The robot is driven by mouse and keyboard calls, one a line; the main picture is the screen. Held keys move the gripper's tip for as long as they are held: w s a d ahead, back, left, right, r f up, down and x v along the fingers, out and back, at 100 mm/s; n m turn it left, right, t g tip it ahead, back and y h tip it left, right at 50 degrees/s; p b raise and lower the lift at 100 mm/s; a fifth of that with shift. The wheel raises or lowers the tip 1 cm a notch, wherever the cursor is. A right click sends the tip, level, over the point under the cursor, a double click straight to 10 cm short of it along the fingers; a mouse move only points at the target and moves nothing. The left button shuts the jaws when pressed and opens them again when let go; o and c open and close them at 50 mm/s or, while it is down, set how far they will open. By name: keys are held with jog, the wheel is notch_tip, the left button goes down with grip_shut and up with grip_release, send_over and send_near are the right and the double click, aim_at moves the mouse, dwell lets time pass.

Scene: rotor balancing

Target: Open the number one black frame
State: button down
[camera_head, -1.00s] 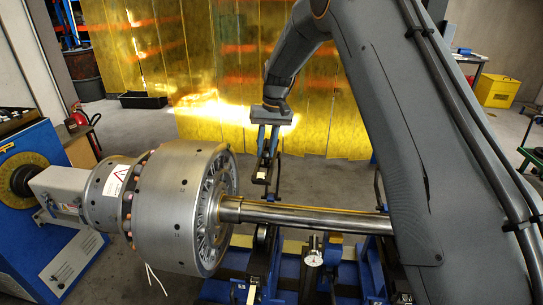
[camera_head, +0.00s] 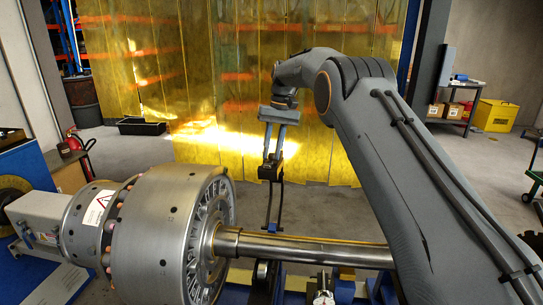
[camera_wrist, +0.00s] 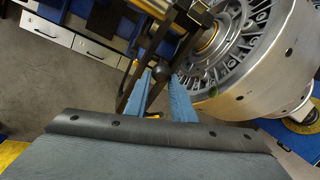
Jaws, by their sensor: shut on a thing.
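A black frame (camera_head: 272,205) stands upright behind the rotor shaft, just right of the large rotor drum. Its top end is between the fingers of my gripper (camera_head: 272,150), which is shut on it. The wrist view shows the two blue-grey fingers (camera_wrist: 162,98) on either side of a round black knob (camera_wrist: 160,73) on the frame. The frame's lower part goes down behind the shaft, where its hinge is hidden. I cannot read a number on the frame.
The metal rotor drum (camera_head: 165,238) and its shaft (camera_head: 300,248) lie in front of my gripper, on the blue machine base. A yellow strip curtain (camera_head: 225,95) hangs behind. The floor between the curtain and the shaft looks clear.

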jog(key=shift+w+d+f, duration=0.25)
jog(key=shift+w+d, duration=0.1)
jog(key=shift+d, duration=0.25)
jog(key=c, duration=1.8)
grip_release()
jog(key=shift+o, duration=1.4)
jog(key=shift+w+d, duration=0.1)
jog(key=shift+d, duration=0.2)
jog(key=shift+a+r, duration=0.15)
jog(key=shift+a, duration=0.25)
jog(key=shift+r, duration=0.1)
jog(key=v, duration=0.7)
jog(key=shift+r+b, duration=0.25)
jog(key=shift+b, duration=0.05)
